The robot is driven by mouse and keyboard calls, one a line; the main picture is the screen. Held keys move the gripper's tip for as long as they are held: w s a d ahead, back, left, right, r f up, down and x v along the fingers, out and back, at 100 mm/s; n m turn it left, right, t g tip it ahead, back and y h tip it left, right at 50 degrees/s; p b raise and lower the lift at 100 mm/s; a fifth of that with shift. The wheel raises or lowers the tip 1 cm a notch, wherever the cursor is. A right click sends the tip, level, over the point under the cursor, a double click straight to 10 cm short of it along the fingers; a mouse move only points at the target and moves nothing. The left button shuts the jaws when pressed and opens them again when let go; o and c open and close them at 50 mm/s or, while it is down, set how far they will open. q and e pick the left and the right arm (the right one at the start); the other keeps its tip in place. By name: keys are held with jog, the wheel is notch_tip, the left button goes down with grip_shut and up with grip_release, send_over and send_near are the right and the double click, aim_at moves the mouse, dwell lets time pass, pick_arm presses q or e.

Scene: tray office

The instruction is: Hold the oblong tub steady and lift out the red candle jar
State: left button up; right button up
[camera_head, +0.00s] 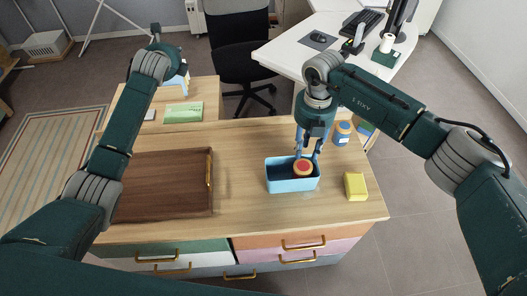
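The light blue oblong tub (292,186) stands on the wooden top of the drawer cabinet, right of the middle. My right gripper (308,154) points down at the tub from behind the jar's top. Its fingers are spread apart with a gap between them; contact with the jar is not clear. My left gripper (172,56) is far from the tub, at the upper left, mostly hidden by its own wrist.
A brown wooden tray (160,185) with a brass handle lies left of the tub. A yellow block (355,186) is right of it, and a blue jar (342,133) stands behind. Bare wood separates tray and tub.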

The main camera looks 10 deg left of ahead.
pick_arm(q)
jog(key=s+d+f+m+g+h, duration=0.1)
jog(key=d+f+g+h, duration=0.1)
jog(key=d+f, duration=0.35)
jog(key=s+d+f+m+g+h, duration=0.1)
jog(key=d+f, duration=0.1)
jog(key=d, duration=0.7)
jog(key=m+g, duration=0.5)
jog(key=g, duration=0.4)
send_over(264, 177)
notch_tip(264, 177, down, 10)
jog(key=shift+h, duration=0.4)
notch_tip(264, 177, down, 10)
jog(key=shift+d+f, duration=0.1)
jog(key=shift+f, duration=0.1)
jog(key=shift+c, duration=0.2)
grip_shut()
